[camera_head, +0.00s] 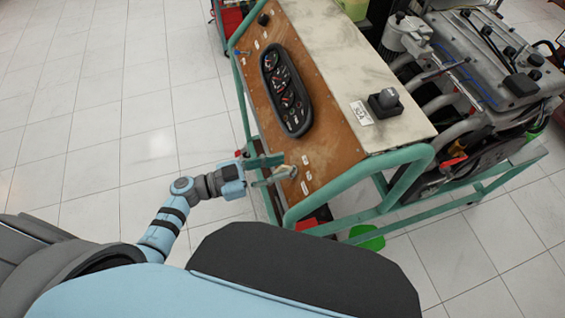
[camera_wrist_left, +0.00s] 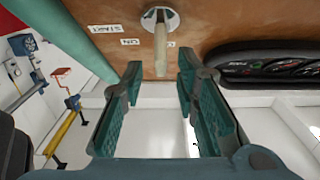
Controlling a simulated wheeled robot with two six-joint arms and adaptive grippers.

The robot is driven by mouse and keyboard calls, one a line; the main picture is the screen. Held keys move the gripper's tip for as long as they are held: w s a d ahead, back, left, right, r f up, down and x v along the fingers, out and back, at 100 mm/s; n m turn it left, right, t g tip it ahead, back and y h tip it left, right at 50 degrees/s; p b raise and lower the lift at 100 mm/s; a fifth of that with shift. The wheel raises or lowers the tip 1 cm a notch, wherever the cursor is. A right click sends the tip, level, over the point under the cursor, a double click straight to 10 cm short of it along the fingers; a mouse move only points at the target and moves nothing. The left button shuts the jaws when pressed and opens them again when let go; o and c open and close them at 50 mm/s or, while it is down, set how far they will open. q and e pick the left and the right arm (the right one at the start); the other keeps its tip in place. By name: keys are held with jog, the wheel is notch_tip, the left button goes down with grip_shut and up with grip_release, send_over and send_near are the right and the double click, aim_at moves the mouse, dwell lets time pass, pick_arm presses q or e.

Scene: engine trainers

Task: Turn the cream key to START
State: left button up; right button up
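The cream key (camera_wrist_left: 160,50) sits in a round silver switch (camera_wrist_left: 160,18) on the brown panel (camera_head: 310,160). In the head view the key (camera_head: 285,172) is near the panel's lower left edge. The START label (camera_wrist_left: 104,29) and the ON label (camera_wrist_left: 130,42) appear upside down left of the key in the left wrist view. My left gripper (camera_wrist_left: 160,78) is open, its fingers on either side of the key's line, and nothing is held. In the head view the left gripper (camera_head: 267,172) is right beside the key. I cannot tell whether it touches. My right gripper is out of view.
A black gauge cluster (camera_head: 285,90) is on the panel above the key. The green frame tube (camera_head: 355,178) of the trainer runs close to the panel's lower edge. The engine (camera_head: 480,70) stands at the right. Open tiled floor (camera_head: 110,120) lies to the left.

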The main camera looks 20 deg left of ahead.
pick_arm(q)
jog(key=shift+x, duration=0.95)
jog(key=shift+a, duration=0.1)
grip_shut()
